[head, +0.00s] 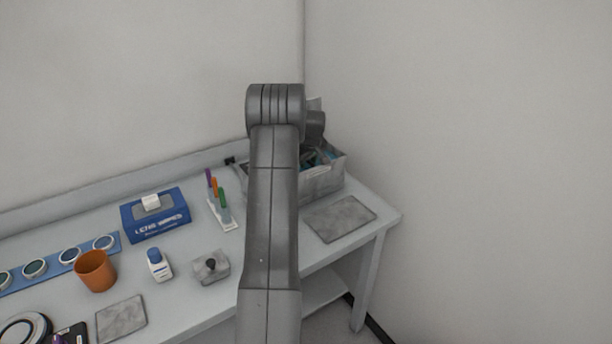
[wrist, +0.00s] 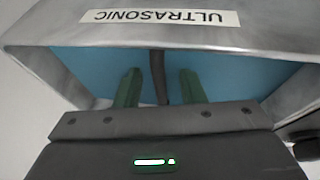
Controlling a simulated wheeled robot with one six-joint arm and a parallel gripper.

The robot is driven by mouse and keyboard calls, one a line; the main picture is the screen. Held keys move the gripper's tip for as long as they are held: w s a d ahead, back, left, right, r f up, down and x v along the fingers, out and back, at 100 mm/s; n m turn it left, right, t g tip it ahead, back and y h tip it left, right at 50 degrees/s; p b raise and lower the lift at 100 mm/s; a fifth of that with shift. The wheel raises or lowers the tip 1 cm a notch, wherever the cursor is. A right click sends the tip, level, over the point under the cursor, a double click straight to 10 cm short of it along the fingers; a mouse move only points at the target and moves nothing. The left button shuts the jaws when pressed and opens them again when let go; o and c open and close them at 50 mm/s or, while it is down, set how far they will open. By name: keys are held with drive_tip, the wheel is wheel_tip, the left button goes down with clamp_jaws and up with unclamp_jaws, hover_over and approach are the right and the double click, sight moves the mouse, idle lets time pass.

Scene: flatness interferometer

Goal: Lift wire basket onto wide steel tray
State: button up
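My gripper (wrist: 160,74) shows in the wrist view with its two green fingers apart, pointing into a metal tank (wrist: 60,33) labelled ULTRASONIC with a blue inside. A thin dark bar (wrist: 157,62) stands between the fingers with gaps on both sides; it may be the wire basket's handle. The rest of the basket is not clear. In the head view the tank (head: 325,181) stands at the back right, and my arm hides the gripper. A flat grey plate (head: 340,218) lies in front of the tank, and a smaller one (head: 121,318) lies front left; either may be the steel tray.
A blue wipes box (head: 155,222), a rack of coloured pens (head: 222,208), an orange cup (head: 95,271), a small white bottle (head: 158,265) and a grey block with a knob (head: 211,267) stand on the bench. A wall is close behind.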

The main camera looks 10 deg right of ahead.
clamp_jaws()
drive_tip(key=shift+r, duration=0.15)
wheel_tip(320, 180, up, 18)
drive_tip(key=b, duration=0.1)
idle(0.6)
drive_tip(key=shift+s+b, duration=0.1)
drive_tip(key=shift+b, duration=0.2)
